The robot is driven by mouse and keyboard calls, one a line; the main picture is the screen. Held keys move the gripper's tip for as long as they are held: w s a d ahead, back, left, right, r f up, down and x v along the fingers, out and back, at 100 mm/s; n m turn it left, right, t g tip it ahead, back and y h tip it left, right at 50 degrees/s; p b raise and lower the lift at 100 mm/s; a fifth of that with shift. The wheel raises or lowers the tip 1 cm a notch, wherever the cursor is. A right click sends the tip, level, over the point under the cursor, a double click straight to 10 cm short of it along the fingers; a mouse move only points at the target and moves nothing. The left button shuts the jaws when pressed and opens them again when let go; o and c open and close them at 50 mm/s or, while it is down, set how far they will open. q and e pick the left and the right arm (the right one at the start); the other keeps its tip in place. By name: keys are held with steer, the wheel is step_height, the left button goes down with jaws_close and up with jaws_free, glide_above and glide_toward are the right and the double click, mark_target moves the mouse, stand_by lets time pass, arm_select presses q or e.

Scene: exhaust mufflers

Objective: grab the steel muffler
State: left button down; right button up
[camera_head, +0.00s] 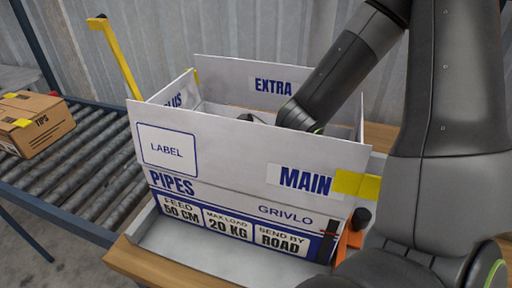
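No steel muffler can be made out; the front wall of the white box (235,150) hides most of its inside. My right arm comes in from the right and reaches down into the box, past the "EXTRA" back wall. Its gripper is hidden behind the front wall, so I cannot see its fingers or whether it holds anything. A small dark grey shape (252,118) shows just above the front rim, left of the arm; I cannot tell what it is. My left gripper is not in view.
The box stands open in a grey tray (190,245) on a wooden surface. A roller conveyor (85,150) runs at the left, carrying a cardboard box (35,125) marked "TIPS". A yellow post (119,60) rises behind the box's left corner. A corrugated wall (220,25) stands behind.

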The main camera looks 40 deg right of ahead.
steer(key=c, duration=1.3)
steer(key=shift+r, duration=0.15)
